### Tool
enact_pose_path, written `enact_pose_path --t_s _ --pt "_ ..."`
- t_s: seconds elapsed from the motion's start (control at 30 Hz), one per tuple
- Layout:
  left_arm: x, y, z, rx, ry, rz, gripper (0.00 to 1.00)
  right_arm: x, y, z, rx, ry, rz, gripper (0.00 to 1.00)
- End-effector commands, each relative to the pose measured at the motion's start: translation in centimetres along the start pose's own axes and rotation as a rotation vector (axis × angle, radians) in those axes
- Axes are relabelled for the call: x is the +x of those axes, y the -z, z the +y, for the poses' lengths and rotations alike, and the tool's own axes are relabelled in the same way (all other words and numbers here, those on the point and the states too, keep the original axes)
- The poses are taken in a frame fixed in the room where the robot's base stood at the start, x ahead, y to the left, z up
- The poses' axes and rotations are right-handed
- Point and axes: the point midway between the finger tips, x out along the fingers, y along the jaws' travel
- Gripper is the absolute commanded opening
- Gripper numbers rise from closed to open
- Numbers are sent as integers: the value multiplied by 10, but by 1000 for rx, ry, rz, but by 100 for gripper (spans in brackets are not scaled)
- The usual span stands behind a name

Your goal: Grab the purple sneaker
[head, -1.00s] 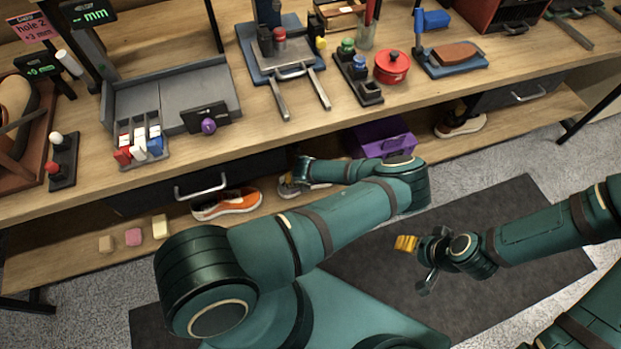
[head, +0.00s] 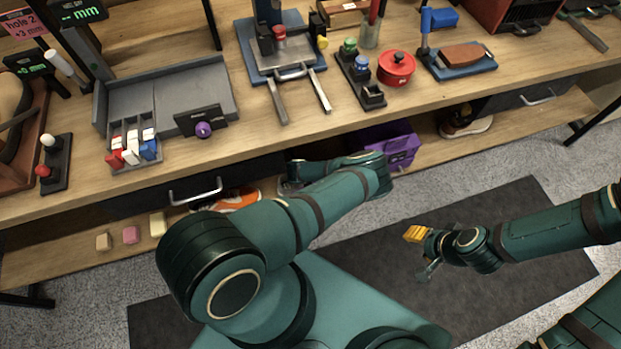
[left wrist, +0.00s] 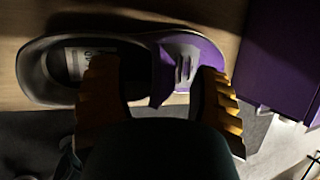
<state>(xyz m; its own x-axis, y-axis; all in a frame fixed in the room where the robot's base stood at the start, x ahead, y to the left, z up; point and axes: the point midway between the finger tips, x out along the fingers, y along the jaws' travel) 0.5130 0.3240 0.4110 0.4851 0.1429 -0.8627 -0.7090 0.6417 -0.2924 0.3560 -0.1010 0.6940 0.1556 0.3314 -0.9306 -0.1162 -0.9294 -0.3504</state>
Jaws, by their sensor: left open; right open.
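The purple sneaker (left wrist: 202,55) lies on the lower shelf in the left wrist view, with its dark opening to the left and its purple front to the right. My left gripper (left wrist: 160,95) is open. Its two yellow fingers sit at the sneaker's near side, one over the opening and one over the purple front, and hide parts of it. Whether they touch it I cannot tell. In the head view my left arm reaches under the bench and hides most of this spot. My right gripper (head: 421,252) is open and empty above the dark mat.
A purple box (head: 392,146) stands right of the sneaker on the shelf. An orange sneaker (head: 240,200) is partly behind my left arm, and a dark sneaker (head: 464,124) is farther right. The bench top (head: 300,125) overhangs the shelf. Small blocks (head: 131,235) lie at left.

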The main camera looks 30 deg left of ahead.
Motion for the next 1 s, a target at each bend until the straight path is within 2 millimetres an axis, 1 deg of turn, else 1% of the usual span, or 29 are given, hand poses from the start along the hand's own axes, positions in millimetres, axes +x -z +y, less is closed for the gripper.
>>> enact_pose_path --t_s 0.03,0.13,0.4,0.43,0.47,0.5,0.57,0.6,0.63,1.0 --pt "5 0 0 -1 1 0 62 0 0 0 0 0 0 47" --pt "10 0 0 -1 0 -1 62 0 0 0 0 0 0 47" --pt "12 0 0 1 0 -1 62 0 0 0 0 0 0 47" --pt "12 0 0 1 0 -1 61 0 0 0 0 0 0 47" --pt "12 0 0 1 0 -1 50 0 0 0 0 0 0 47" --pt "12 0 0 1 0 -1 36 0 0 0 0 0 0 47" --pt "12 0 0 1 0 -1 15 0 0 0 0 0 0 47" --pt "12 0 0 1 0 -1 1 0 0 0 0 0 0 47" --pt "12 0 0 1 0 -1 0 0 0 0 0 0 0 47" --pt "12 0 0 2 -1 -1 0 0 0 0 0 0 0 47"
